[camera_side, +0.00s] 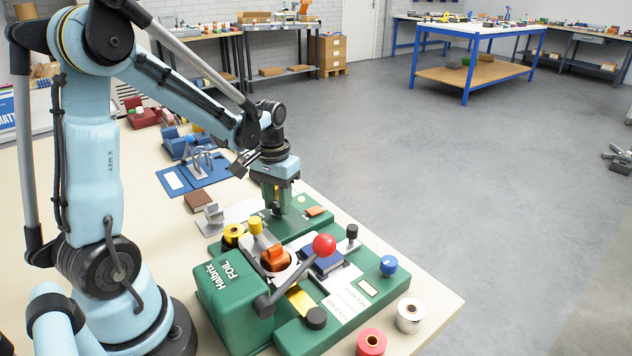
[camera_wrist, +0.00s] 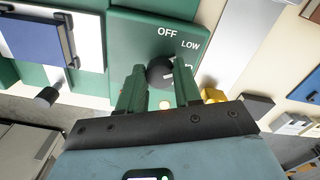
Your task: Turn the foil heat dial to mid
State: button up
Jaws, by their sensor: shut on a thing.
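The foil heat dial (camera_wrist: 158,72) is a round dark knob on the green panel of the Halbrix FOIL machine (camera_side: 235,318). In the wrist view, OFF and LOW are printed around it, and further lettering is partly covered by a finger. A small light mark shows on the knob's right side; its exact setting is hard to tell. My gripper (camera_wrist: 160,84) has its two green fingers on either side of the knob, shut on it. In the side view my gripper (camera_side: 277,205) reaches down to the machine's far end and hides the dial.
A red ball-ended lever (camera_side: 324,244) rises from the machine's near part. A blue book (camera_side: 322,262) lies on its bed. A gold roll (camera_side: 233,233) stands close left of my gripper. Red (camera_side: 371,342) and silver (camera_side: 409,314) rolls stand at the table's front right.

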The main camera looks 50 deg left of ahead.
aim_at(277, 203)
jog(key=m, duration=0.5)
jog(key=shift+m, duration=0.4)
dwell(0.4)
jog(key=o, duration=1)
jog(key=shift+o, duration=0.2)
jog(key=shift+r, duration=0.1)
notch_tip(277, 203, up, 12)
jog(key=shift+a, duration=0.15)
